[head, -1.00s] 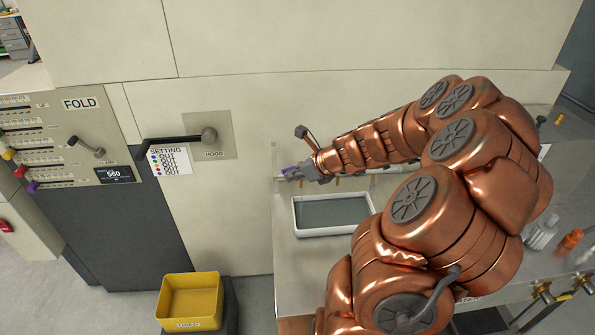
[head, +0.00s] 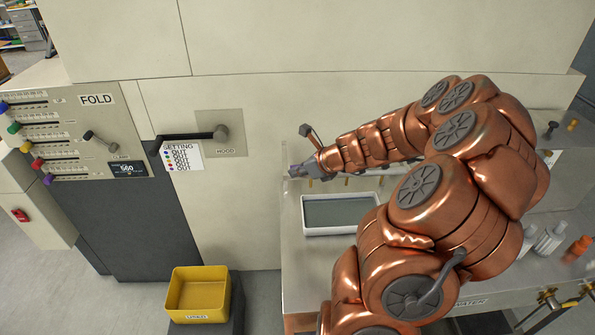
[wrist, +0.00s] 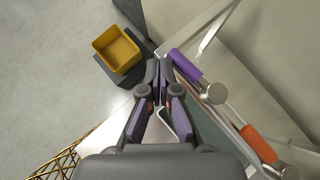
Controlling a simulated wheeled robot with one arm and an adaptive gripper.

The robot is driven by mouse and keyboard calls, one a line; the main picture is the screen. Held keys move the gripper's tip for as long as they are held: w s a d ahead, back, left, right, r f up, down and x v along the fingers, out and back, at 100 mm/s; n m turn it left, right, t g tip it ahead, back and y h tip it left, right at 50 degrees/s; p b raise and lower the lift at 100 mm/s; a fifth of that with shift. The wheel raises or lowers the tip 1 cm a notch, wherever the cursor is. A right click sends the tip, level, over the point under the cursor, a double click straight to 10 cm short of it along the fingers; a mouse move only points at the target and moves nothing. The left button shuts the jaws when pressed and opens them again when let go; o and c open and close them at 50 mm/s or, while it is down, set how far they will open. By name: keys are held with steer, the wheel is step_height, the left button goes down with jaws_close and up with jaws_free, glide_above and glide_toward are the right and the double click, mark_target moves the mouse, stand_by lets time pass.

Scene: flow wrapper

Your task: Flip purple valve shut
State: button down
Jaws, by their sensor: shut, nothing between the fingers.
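The purple valve handle (wrist: 186,65) is a short bar joined to a round metal knob (wrist: 215,93) on a pipe, in the wrist view. It slants up and to the left, away from the knob. My gripper (wrist: 158,64) is shut and empty, with its fingertips just left of the purple handle's upper end. I cannot tell if they touch it. In the head view my gripper (head: 298,172) is at the far left end of the bench, by the wall, and mostly hides the purple valve.
An orange valve handle (wrist: 258,143) sits farther along the same pipe. A white-rimmed tray (head: 304,222) stands on the bench below my arm. A yellow bin (head: 200,292) stands left of the bench. A fold panel (head: 70,130) with levers is at left.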

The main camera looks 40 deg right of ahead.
steer(key=s+a+r+b, duration=0.3)
steer(key=s+a+r, duration=0.2)
steer(key=s, duration=0.4)
steer(key=shift+s+a+r, duration=0.35)
steer(key=shift+s+a, duration=0.05)
steer(key=shift+a, duration=0.05)
stand_by(0.5)
stand_by(0.3)
